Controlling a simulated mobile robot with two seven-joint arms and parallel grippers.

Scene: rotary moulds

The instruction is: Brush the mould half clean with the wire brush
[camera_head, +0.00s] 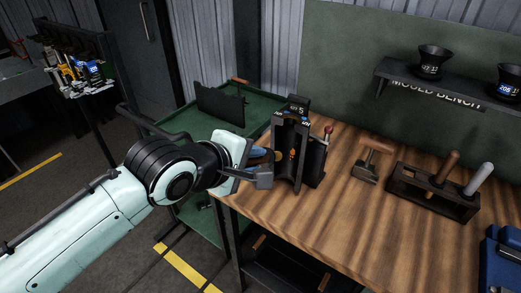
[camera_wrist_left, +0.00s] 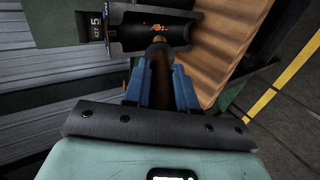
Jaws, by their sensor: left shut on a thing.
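The mould half (camera_head: 289,140) is a dark, upright, hollow half shell at the bench's left end, with orange residue (camera_head: 293,154) on its inner face. In the left wrist view the mould half (camera_wrist_left: 130,40) lies just beyond my fingertips, and orange specks show inside it. My left gripper (camera_head: 262,167) is shut on the brown handle of the wire brush (camera_wrist_left: 160,85). The brush's brass-coloured round end (camera_wrist_left: 158,40) points into the hollow; I cannot tell whether it touches the wall. My right gripper is not in view.
A red-knobbed lever (camera_head: 328,130) stands right of the mould half. A wooden-handled tool (camera_head: 372,165) and a dark rack (camera_head: 420,190) with upright handles stand farther right. A green cart (camera_head: 175,123) is behind the bench's left end. The bench front is clear.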

